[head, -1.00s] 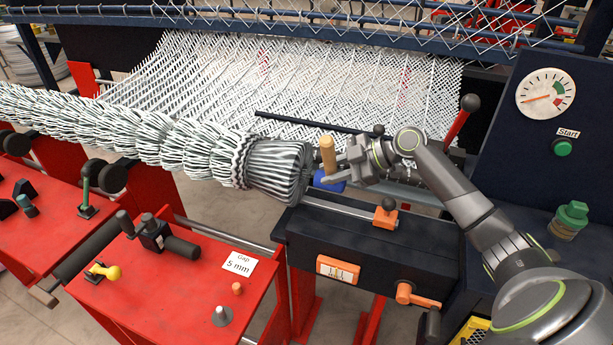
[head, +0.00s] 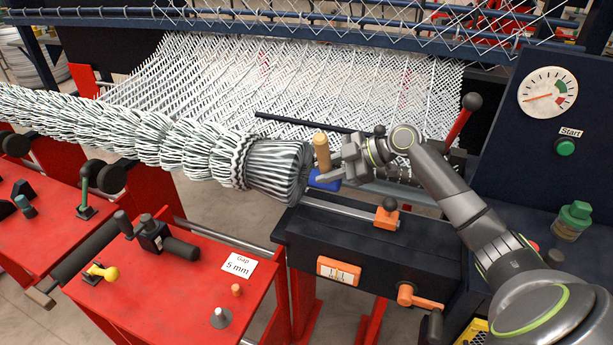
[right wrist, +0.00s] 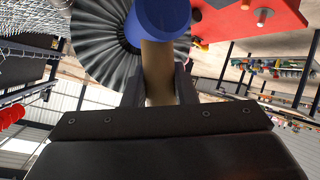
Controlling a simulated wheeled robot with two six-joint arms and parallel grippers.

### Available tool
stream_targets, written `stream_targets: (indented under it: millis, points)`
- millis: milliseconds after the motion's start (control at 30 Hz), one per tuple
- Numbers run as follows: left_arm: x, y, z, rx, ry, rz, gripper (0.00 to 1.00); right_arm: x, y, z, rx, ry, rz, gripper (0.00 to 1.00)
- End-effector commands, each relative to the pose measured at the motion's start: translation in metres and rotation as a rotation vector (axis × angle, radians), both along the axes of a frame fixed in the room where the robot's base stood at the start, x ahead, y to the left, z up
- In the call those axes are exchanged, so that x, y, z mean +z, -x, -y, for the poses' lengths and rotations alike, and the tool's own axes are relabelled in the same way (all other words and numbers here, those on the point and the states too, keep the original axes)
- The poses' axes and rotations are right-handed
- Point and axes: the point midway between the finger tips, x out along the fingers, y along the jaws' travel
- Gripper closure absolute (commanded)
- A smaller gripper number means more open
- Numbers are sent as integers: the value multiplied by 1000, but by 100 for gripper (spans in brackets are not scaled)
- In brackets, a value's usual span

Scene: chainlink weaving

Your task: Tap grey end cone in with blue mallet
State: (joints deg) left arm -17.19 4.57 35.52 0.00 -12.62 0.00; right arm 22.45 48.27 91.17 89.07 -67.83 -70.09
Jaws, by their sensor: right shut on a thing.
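The blue mallet has a blue head (head: 325,181) and a tan handle (head: 322,150). My right gripper (head: 335,172) is shut on the handle, with the head below the fingers. The mallet is at the grey ribbed, flared end (head: 278,168) of the long wire roll; I cannot tell whether they touch. In the right wrist view, the blue head (right wrist: 161,14) overlaps the ribbed grey end (right wrist: 97,38), and the handle (right wrist: 158,75) is between the fingers. The mallet hides the middle of that end, so I cannot make out a separate cone there. My left gripper is out of view.
A black bench (head: 370,250) with a rail and orange clamp (head: 386,214) is below the mallet. The red table (head: 170,290) at front left carries a small grey cone (head: 220,318) and an orange knob (head: 237,290). White woven mesh (head: 340,85) hangs behind.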

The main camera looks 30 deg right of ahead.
Motion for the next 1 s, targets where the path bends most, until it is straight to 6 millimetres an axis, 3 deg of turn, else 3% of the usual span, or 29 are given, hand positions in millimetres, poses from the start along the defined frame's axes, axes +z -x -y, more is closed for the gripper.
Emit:
stream_targets:
  millis: [267, 700, 1000]
  points:
    - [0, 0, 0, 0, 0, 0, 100, 1, 0, 0, 1, 0, 2, 100]
    - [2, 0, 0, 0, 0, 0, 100, 1, 31, 27, -1, 2, 1, 100]
    - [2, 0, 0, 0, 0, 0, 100, 1, 38, 32, 1, -1, 3, 100]
